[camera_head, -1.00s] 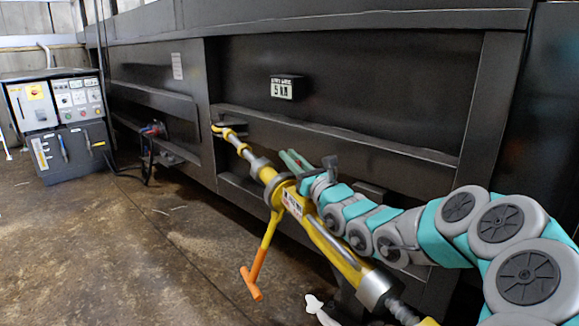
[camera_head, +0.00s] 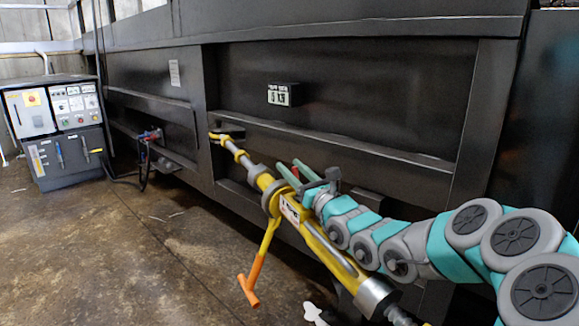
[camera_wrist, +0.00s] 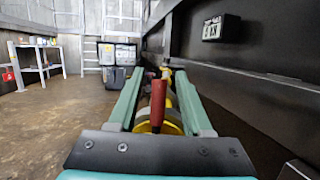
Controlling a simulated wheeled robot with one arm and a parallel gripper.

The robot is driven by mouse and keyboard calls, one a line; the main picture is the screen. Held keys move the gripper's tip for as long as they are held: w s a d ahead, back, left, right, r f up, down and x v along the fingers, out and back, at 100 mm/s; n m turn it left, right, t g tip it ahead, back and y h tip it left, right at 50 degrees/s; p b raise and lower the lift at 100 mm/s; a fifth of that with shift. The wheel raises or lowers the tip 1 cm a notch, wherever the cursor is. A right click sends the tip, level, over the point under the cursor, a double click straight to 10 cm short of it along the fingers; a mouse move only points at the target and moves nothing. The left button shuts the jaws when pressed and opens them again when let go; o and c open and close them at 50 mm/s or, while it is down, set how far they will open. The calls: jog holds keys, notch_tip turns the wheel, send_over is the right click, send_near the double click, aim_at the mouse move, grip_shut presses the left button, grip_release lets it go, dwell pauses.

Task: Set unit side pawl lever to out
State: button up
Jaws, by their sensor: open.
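The unit is a yellow and silver ratchet turnbuckle (camera_head: 322,243) slanting along the dark compactor wall. It has a long yellow handle with an orange T-grip (camera_head: 249,290) hanging below. A red lever (camera_wrist: 158,100), which looks like the pawl lever, stands up from the unit in the wrist view. A little of its red shows in the head view (camera_head: 295,172). My gripper (camera_head: 290,168) is open above the unit's ratchet. In the wrist view its two green fingers (camera_wrist: 159,74) lie on either side of the red lever, with gaps visible. The lever's lower end is partly hidden.
The dark compactor wall (camera_head: 340,80) with ledges runs close along the right of the unit. A small numbered box (camera_head: 284,94) is on it. A control cabinet (camera_head: 58,130) stands at the far left. The concrete floor (camera_head: 120,260) left of the unit is mostly clear.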

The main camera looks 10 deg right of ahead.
jog(key=shift+v, duration=3)
jog(key=shift+c, duration=0.3)
